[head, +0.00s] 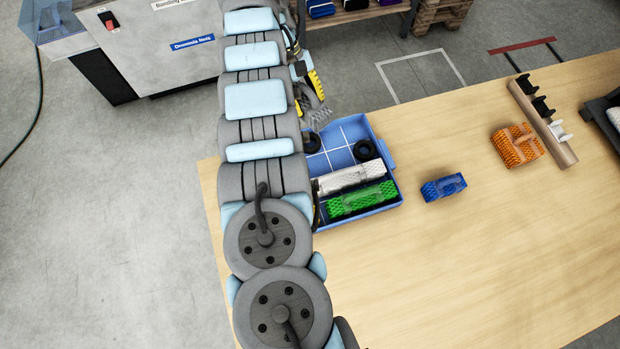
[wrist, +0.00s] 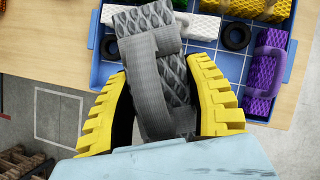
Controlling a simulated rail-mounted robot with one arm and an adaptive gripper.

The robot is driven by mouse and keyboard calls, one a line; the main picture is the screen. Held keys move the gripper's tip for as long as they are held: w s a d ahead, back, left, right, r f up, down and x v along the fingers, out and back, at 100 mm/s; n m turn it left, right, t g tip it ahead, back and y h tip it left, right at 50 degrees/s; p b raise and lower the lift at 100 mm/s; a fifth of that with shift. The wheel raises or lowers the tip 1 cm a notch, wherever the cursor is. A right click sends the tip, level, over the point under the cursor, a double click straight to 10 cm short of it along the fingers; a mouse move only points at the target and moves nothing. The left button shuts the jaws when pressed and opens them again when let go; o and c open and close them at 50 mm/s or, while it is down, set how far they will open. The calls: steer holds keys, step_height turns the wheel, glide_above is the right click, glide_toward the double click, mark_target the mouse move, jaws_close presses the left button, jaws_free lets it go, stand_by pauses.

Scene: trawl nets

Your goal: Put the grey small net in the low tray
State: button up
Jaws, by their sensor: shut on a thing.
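The grey small net (wrist: 160,70) is held between the two yellow fingers of my gripper (wrist: 158,82) in the wrist view. Its far end overlaps the blue low tray (wrist: 284,72) there. In the head view my gripper (head: 316,86) is at the tray's far left corner, with the grey net (head: 319,115) partly hidden by my arm. The low tray (head: 357,131) lies on the table with a white grid on its floor. My arm hides its left side. I cannot tell the net's height above it.
The tray holds a white net (head: 350,178), a green net (head: 362,199), black rings (head: 365,150) and a purple net (wrist: 267,65). A blue net (head: 443,187) and an orange net (head: 515,146) lie to the right. The table's front is clear.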

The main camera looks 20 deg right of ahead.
steer(key=shift+w+d+f+n, duration=0.15)
steer(key=shift+d+n, duration=0.1)
steer(key=shift+d, duration=0.1)
steer(key=shift+w+d+f+n, duration=0.1)
steer(key=shift+w+d+n, duration=0.05)
steer(key=shift+d+n, duration=0.15)
steer(key=shift+w+d+f+n+h, duration=0.6)
steer(key=shift+d+f+n+h, duration=0.15)
steer(key=shift+d+n, duration=0.4)
steer(key=n+t+h+p, duration=0.25)
steer(key=n+t, duration=0.35)
steer(key=n, duration=0.4)
glide_above(336, 160)
steer(key=a, duration=0.2)
step_height(336, 160, down, 14)
steer(key=shift+y, duration=0.3)
steer(key=shift+s+a+f+p, duration=0.1)
steer(key=shift+f+p, duration=0.05)
steer(key=shift+f, duration=1.95)
steer(key=shift+a+f+p, duration=0.1)
steer(key=shift+f+p, duration=0.05)
steer(key=shift+f, duration=1.9)
steer(key=o, duration=0.9)
steer(key=shift+f, duration=0.15)
